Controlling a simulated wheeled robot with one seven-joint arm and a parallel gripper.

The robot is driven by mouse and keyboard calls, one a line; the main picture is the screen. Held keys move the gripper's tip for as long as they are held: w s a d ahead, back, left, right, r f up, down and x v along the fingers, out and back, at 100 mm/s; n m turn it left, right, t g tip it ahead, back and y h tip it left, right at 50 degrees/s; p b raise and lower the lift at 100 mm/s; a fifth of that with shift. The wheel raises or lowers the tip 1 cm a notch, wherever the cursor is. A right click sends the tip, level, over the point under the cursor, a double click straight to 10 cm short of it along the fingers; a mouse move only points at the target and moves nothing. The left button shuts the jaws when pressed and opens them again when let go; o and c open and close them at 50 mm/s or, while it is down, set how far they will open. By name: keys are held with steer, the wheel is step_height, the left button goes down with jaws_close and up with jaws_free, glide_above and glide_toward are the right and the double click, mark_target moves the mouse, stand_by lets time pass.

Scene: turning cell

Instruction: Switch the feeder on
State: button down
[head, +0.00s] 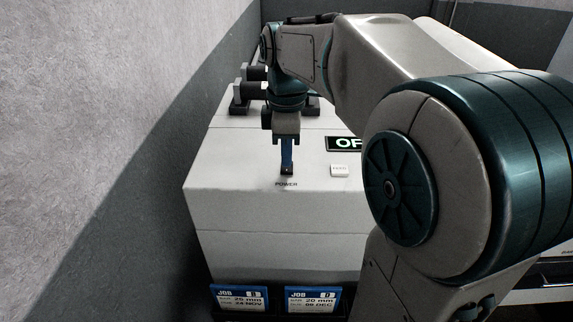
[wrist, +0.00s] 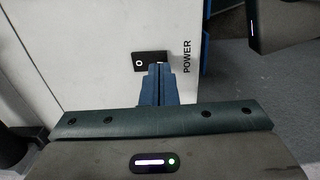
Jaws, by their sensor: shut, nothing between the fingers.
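My gripper (head: 287,172) is shut and empty, pointing down at the feeder's top just above the word "POWER". In the wrist view, the blue fingertips (wrist: 158,68) are together at the near edge of a small black power switch (wrist: 150,60). A round white mark shows on the switch's left part. I cannot tell whether the fingers touch the switch.
A small white labelled button or plate (head: 339,170) sits right of the switch. Two blue job cards (head: 239,298) (head: 312,299) hang at the feeder's lower front. A grey wall stands close on the left. Dark brackets (head: 240,105) stand at the feeder's back.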

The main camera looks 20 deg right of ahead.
mark_target(287, 170)
steer(key=shift+f+b, duration=0.65)
steer(key=shift+f, duration=0.25)
stand_by(0.8)
steer(key=shift+r, duration=0.1)
step_height(287, 170, up, 7)
steer(key=p, duration=0.6)
steer(key=shift+s, duration=0.1)
stand_by(0.5)
steer(key=s+f+m+t, duration=0.2)
steer(key=s+f+m, duration=0.3)
steer(key=s+m, duration=0.2)
steer(key=s+f+m+t+b, duration=0.1)
steer(key=s+f+m, duration=0.3)
steer(key=s+m, duration=0.3)
steer(key=shift+f+t, duration=0.35)
steer(key=shift+t, duration=0.05)
steer(key=shift+s, duration=0.1)
